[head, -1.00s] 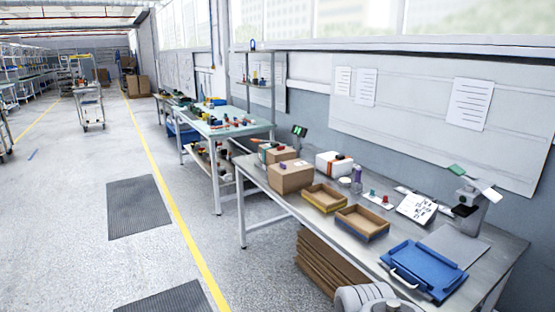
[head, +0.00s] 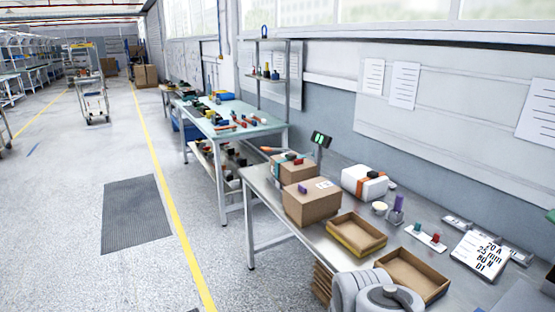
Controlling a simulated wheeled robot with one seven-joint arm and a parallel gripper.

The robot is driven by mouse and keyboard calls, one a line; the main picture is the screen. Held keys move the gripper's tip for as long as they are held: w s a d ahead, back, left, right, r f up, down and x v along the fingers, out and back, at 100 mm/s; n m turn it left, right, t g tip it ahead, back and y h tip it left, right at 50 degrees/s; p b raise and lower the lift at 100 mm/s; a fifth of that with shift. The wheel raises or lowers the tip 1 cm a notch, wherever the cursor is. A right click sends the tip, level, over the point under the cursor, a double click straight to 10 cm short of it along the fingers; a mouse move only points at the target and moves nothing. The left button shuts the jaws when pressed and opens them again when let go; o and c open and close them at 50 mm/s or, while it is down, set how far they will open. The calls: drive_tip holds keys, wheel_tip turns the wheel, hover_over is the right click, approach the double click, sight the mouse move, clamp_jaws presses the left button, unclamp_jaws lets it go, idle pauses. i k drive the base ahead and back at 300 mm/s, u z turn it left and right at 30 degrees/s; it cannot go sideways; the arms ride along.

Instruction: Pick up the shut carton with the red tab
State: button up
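Two shut brown cartons stand at the far left end of the near grey table. The rear carton (head: 281,172) has small red and teal pieces at its top; I cannot tell whether the red piece is a tab fixed to it. The front carton (head: 311,209) partly hides it and has a purple piece and a white label on top. A white box with an orange band (head: 374,190) stands to their right. My gripper is not in view; only a grey rounded part of my arm shows at the bottom.
Two open brown trays, one yellow-edged (head: 343,246) and one nearer (head: 432,291), lie in front of the cartons. A purple bottle (head: 397,210), a plate with red and teal knobs (head: 422,238) and a printed card (head: 480,254) are to the right.

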sight(291, 172)
drive_tip(key=u, duration=0.5)
drive_tip(key=i, duration=1.95)
drive_tip(key=u, duration=0.65)
drive_tip(key=i, duration=0.6)
drive_tip(key=z, duration=0.05)
